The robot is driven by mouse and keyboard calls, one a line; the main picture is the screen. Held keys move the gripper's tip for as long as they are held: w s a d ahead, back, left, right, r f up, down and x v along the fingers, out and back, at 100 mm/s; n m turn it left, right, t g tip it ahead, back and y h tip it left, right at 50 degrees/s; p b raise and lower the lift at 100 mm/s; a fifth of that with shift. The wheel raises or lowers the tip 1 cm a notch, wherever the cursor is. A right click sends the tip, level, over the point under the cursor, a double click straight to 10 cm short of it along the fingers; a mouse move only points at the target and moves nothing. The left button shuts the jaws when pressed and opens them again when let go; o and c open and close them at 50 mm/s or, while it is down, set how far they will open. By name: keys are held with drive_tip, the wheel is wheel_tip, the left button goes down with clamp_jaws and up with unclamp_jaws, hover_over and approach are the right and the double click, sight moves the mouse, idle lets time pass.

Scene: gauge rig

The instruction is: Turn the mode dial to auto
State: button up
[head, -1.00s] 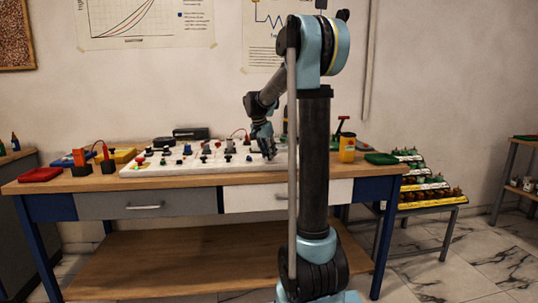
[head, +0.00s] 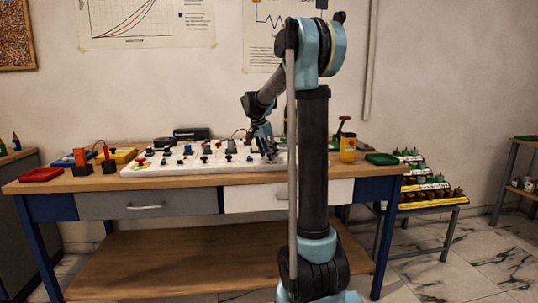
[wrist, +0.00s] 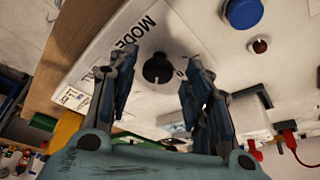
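The mode dial (wrist: 158,70) is a round black knob on a white panel, with the printed word MODE beside it in the wrist view. My gripper (wrist: 150,88) is open, with one finger on each side of the dial and a visible gap to both. The fingertips appear close to the panel; whether they touch it I cannot tell. In the head view my gripper (head: 268,148) is at the right part of the white panel (head: 150,172), and the dial cannot be made out there. The dial's setting marks are partly hidden by the right finger.
A blue round button (wrist: 242,12) and a small red one (wrist: 260,46) are on the panel nearby. Several other knobs stand on the panel to the left. A yellow container (head: 347,150) and a green tray (head: 381,158) are to the right on the wooden table (head: 100,182).

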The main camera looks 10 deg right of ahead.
drive_tip(key=shift+r, duration=0.1)
drive_tip(key=v, duration=1.1)
drive_tip(key=shift+a+r, duration=0.2)
drive_tip(key=shift+r, duration=0.05)
drive_tip(key=shift+s, duration=0.25)
drive_tip(key=s+d+f+n+y, duration=0.1)
drive_tip(key=s+d+f+n, duration=0.15)
drive_tip(key=s, duration=0.55)
drive_tip(key=s+d+f+n, duration=0.1)
drive_tip(key=s+f, duration=0.3)
drive_tip(key=s, duration=0.4)
drive_tip(key=s+d+f+n+y, duration=0.1)
drive_tip(key=s+d+f+n, duration=0.1)
drive_tip(key=s+f, duration=0.35)
drive_tip(key=s+f+n+y, duration=0.1)
drive_tip(key=s+f+n, duration=0.5)
drive_tip(key=s+f, duration=1)
drive_tip(key=s, duration=0.4)
drive_tip(key=shift+a+f+y, duration=0.15)
drive_tip(key=shift+a+y, duration=0.1)
drive_tip(key=shift+y, duration=0.05)
drive_tip(key=shift+s, duration=0.1)
